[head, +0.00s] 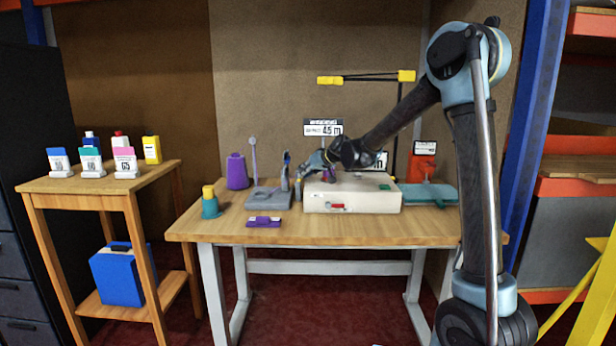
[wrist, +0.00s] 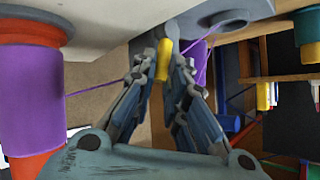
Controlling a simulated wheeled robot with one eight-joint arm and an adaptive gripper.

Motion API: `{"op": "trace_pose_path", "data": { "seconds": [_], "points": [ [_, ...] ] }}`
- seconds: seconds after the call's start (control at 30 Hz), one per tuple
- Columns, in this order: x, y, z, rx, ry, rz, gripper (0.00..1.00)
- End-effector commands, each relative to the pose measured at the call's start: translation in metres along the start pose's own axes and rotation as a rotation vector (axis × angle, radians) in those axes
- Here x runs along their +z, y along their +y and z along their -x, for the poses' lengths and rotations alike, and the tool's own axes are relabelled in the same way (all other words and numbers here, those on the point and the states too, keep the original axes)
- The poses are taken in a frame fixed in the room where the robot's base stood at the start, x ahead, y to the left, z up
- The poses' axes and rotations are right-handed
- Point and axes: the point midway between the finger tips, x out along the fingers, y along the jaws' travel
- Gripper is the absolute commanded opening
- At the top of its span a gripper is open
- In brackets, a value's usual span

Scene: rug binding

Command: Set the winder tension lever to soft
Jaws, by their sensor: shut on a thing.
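The cream box (head: 352,195), which looks like the winder, sits on the wooden table with a red part on its front and a green patch on top. My gripper (head: 303,174) is at the box's left end, coming in from the upper right. In the wrist view my gripper (wrist: 164,72) is shut on a slim yellow handle (wrist: 165,58), apparently the tension lever, beside the cream body (wrist: 95,32). The fingers hide part of the handle. I cannot read any soft mark or the lever's setting.
A grey stand (head: 266,200) with upright posts is close left of the gripper. A teal tray (head: 432,194) is right of the box. The front table edge is clear.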

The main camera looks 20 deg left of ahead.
Motion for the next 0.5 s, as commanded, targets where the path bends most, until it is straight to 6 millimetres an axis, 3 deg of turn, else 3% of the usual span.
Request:
{"op": "trace_pose_path", "data": {
  "seconds": [0.5],
  "points": [
    [-0.010,-0.018,-0.010,0.182,-0.172,0.190,0.00]
  ]
}}
